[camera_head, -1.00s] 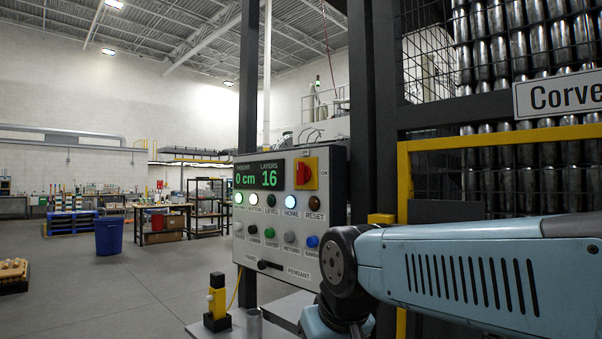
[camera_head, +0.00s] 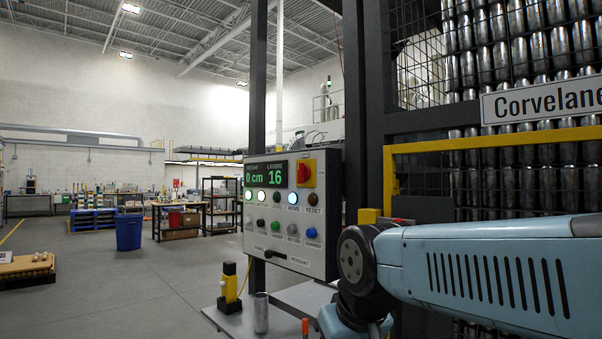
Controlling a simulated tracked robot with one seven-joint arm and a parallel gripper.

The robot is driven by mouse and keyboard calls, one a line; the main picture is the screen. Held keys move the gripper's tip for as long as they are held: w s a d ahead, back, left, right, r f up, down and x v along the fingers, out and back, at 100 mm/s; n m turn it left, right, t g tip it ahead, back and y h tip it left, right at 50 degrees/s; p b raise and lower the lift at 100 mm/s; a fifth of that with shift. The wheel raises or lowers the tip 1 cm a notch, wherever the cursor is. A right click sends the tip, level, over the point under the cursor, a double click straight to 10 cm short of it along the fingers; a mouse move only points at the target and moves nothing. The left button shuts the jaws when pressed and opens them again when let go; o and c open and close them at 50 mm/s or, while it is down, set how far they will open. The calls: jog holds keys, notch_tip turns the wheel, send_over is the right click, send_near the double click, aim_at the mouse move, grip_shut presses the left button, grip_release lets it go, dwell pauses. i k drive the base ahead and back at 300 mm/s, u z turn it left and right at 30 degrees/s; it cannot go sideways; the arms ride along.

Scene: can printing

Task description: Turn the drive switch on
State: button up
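A light grey control panel (camera_head: 258,238) stands in the middle of the view. At its upper right is a red rotary switch (camera_head: 303,173) on a yellow plate, its red handle upright; its lettering is too small to read. A dark display (camera_head: 265,174) left of it reads 0 cm and 16 layers. Two rows of buttons sit below, some white and a HOME button (camera_head: 292,197) lit. A black selector (camera_head: 268,254) near the bottom is marked PANEL and PENDANT. My arm reaches in from the right, in front of the panel's lower right. My gripper is out of view.
A grey shelf (camera_head: 234,316) below the panel holds a yellow and black device (camera_head: 229,288) and a metal can (camera_head: 261,312). A yellow-railed mesh cage of cans (camera_head: 520,180) fills the right. A blue bin (camera_head: 129,232) stands on open floor at left.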

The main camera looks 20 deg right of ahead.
aim_at(304, 172)
jog(key=u, duration=0.15)
jog(key=i, duration=0.9)
jog(key=z, duration=0.05)
